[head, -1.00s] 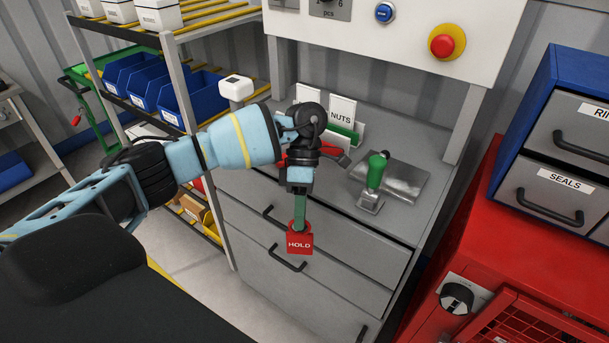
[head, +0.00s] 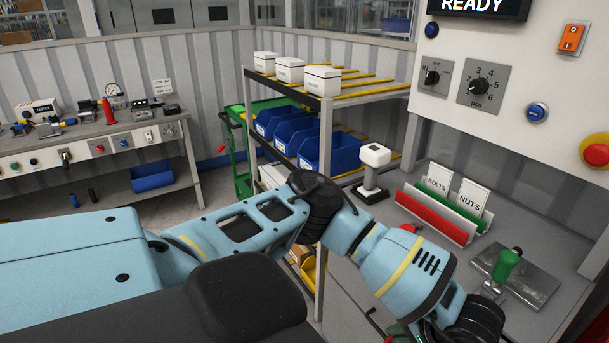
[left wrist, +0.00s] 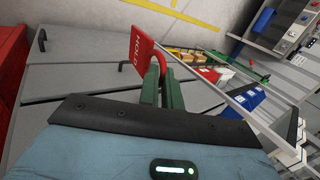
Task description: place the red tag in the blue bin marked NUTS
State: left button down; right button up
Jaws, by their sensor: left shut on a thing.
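The red tag (left wrist: 139,48), lettered HOLD with a red shackle, shows in the left wrist view. My left gripper (left wrist: 158,84) has its green fingers shut on the tag's shackle, and the plate sticks out past them. In the head view the left wrist is at the bottom edge and its fingers are almost wholly cut off. Blue bins stand in a row on a shelf: left (head: 273,118), middle (head: 294,135) and right (head: 334,153). I cannot read markings on them there. Blue bins (left wrist: 247,97) with white labels also show in the wrist view. My right gripper is out of view.
A NUTS card (head: 470,197) and a BOLTS card (head: 437,184) stand in a red and green holder on the grey bench. A white-headed post (head: 374,160) stands near the rack. White boxes (head: 322,80) are on the top shelf. A green lever (head: 506,265) rises right.

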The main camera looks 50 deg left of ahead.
aim_at(284, 150)
jog(key=i+j+u, duration=0.15)
jog(key=j, duration=0.35)
jog(key=i+j+u, duration=0.1)
jog(key=j, duration=0.35)
jog(key=i+j+u, duration=0.15)
jog(key=j, duration=0.35)
jog(key=i+j+u, duration=0.15)
jog(key=j, duration=0.3)
jog(key=i+j+u, duration=0.1)
jog(key=i+j, duration=0.15)
jog(key=j, duration=0.15)
jog(key=i+j+u, duration=0.15)
jog(key=j, duration=0.25)
jog(key=i, duration=0.1)
